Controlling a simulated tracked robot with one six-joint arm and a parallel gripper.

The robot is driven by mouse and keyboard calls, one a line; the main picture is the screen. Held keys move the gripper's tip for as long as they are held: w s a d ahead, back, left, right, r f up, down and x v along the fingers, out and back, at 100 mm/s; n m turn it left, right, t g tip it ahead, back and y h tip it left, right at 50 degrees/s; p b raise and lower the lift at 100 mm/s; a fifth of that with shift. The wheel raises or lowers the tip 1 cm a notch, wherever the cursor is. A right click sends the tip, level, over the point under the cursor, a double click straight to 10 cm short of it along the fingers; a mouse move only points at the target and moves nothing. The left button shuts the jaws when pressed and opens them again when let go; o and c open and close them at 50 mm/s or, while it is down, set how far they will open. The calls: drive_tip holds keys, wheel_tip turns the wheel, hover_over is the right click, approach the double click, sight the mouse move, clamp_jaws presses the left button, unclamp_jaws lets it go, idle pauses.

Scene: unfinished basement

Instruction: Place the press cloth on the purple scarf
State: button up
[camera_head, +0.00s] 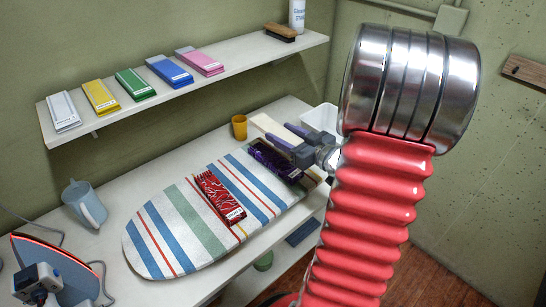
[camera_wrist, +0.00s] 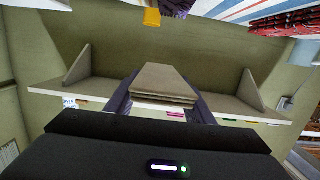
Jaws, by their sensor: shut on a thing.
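The press cloth (camera_head: 268,124) is a beige folded stack. My gripper (camera_head: 278,132) is shut on it, and the wrist view shows it (camera_wrist: 164,80) between both fingers. The purple scarf (camera_head: 262,157) lies folded on the right end of the striped ironing board (camera_head: 165,230). In the head view the fingers and cloth appear just behind the scarf, partly covering it and its surroundings. The scarf also shows at the top edge of the wrist view (camera_wrist: 178,6). The exact height of the cloth above the table is hard to tell.
A red patterned scarf (camera_head: 217,196) lies left of the purple one. An orange cup (camera_head: 239,127) and a white bin (camera_head: 322,117) stand behind. A jug (camera_head: 84,204) and iron (camera_head: 45,275) are at left.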

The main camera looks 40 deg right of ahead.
drive_tip(key=shift+w+a, duration=0.2)
drive_tip(key=shift+f, duration=0.35)
hover_over(281, 164)
drive_tip(key=shift+w+f, duration=0.15)
drive_tip(key=shift+f, duration=2.4)
drive_tip(key=shift+f, duration=2.1)
drive_tip(key=shift+f, duration=0.1)
drive_tip(key=o, duration=1)
